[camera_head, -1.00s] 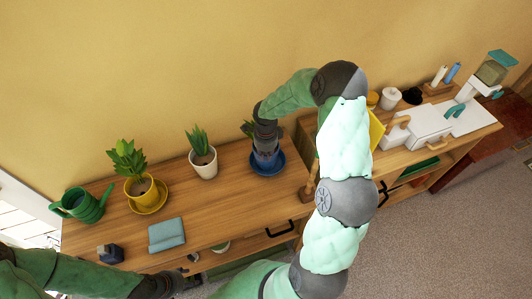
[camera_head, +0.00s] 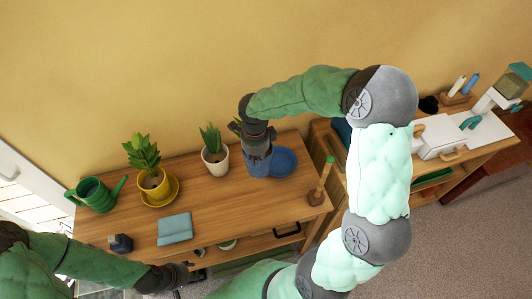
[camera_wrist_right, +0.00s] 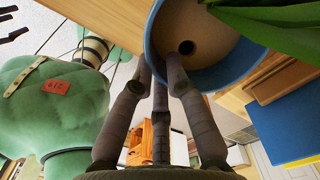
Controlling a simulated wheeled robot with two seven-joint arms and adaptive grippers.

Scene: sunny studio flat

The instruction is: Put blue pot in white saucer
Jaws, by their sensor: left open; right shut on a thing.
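The blue pot (camera_head: 257,168) is in my right gripper (camera_head: 256,150), which is shut on it from above. The pot overlaps the left side of the blue saucer (camera_head: 284,160) in the head view; I cannot tell how high it is above the table. In the right wrist view the blue pot (camera_wrist_right: 228,78) shows a round tan face with a dark hole, with green leaves beside it and the fingers (camera_wrist_right: 160,75) against it. My left gripper (camera_head: 180,275) is open and empty by the table's front edge. I cannot make out a white saucer for certain.
A small pale round thing (camera_head: 228,244) sits below the tabletop.

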